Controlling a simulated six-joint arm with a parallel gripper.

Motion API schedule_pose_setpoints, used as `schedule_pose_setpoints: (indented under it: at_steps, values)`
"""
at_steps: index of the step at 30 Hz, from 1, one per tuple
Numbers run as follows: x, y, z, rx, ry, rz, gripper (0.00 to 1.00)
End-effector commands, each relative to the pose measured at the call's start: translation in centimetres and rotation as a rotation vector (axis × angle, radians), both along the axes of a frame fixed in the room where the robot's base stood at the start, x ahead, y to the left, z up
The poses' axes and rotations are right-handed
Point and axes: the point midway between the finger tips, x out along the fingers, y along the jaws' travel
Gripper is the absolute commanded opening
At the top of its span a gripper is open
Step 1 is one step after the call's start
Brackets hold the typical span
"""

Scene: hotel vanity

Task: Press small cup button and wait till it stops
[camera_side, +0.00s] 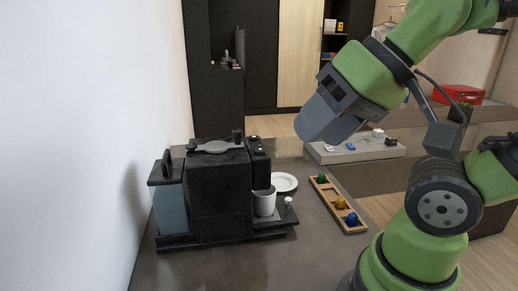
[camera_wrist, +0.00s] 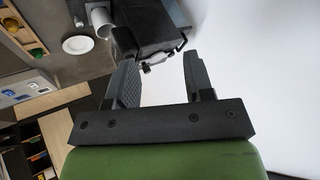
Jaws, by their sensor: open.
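The black coffee machine (camera_side: 217,190) stands on the dark counter near the white wall, with its water tank (camera_side: 171,209) on the left. A white cup (camera_side: 264,202) stands under its spout on the drip tray. The machine also shows at the top of the wrist view (camera_wrist: 145,22), with the white cup (camera_wrist: 101,20) beside it. The small cup button is too small to tell apart on the machine's top. My gripper (camera_side: 316,122) is raised above and to the right of the machine, apart from it. In the wrist view its two fingers (camera_wrist: 160,75) are spread with nothing between them.
A white plate (camera_side: 284,183) lies behind the cup. A wooden tray (camera_side: 351,222) with coloured capsules lies to the right. A small white item (camera_side: 288,202) stands by the drip tray. A grey shelf (camera_side: 357,151) with small things is behind. Bare counter lies in front.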

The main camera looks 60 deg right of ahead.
Motion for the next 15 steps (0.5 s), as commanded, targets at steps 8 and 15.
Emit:
schedule_pose_setpoints:
  at_steps: [8,15]
  values:
    - [0.00,0.00,0.00,0.000,0.000,0.000,0.00]
    - [0.00,0.00,0.00,0.000,0.000,0.000,0.00]
